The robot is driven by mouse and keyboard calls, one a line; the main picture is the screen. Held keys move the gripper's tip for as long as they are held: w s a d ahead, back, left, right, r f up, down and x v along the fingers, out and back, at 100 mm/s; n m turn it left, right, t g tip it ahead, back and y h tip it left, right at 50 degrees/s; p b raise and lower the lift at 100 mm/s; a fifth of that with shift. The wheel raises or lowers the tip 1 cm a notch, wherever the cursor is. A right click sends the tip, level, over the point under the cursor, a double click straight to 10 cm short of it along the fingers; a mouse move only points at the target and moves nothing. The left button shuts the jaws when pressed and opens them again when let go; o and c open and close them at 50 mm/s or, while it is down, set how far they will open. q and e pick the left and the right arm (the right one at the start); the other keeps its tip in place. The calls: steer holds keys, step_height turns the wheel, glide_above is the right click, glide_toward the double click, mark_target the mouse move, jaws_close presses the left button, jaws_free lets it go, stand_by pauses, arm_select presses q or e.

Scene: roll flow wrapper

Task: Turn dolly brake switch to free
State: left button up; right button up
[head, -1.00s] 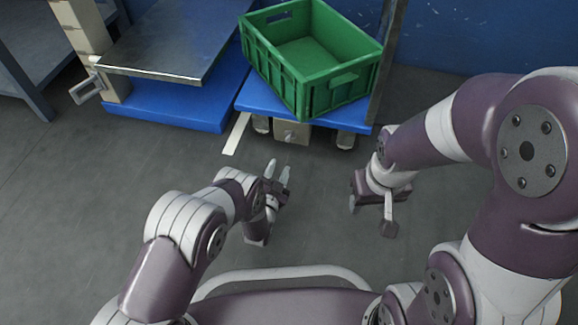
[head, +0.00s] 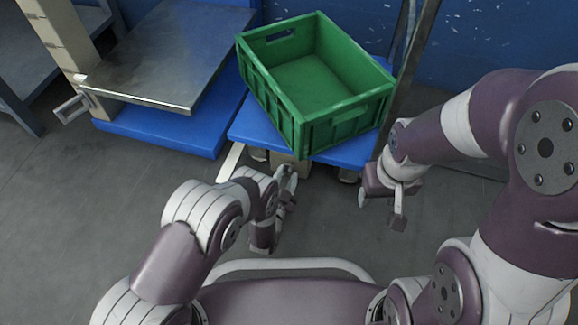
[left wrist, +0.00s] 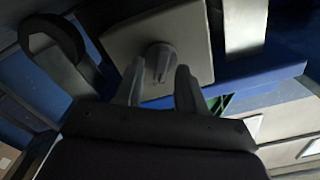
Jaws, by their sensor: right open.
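The dolly has a blue deck (head: 250,123) and carries a green crate. The brake box (head: 291,167) hangs under its front edge, partly hidden by my left gripper (head: 287,178). In the left wrist view, a round grey brake switch (left wrist: 160,58) with a raised ridge sits on the box's pale plate (left wrist: 195,45). My left gripper (left wrist: 160,70) is open; its fingertips appear on both sides of the switch, and I cannot tell whether they touch it. My right gripper (head: 379,203) is open and empty, to the right, in front of the dolly's right side.
The green crate (head: 345,120) sits skewed on the dolly. A metal-topped lift table (head: 165,85) with a blue base (head: 165,130) stands at left. A metal post (head: 412,65) rises behind the crate at right. A white floor strip (head: 231,160) runs left of the brake box. The grey floor is otherwise clear.

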arm_select(q)
jaws_close()
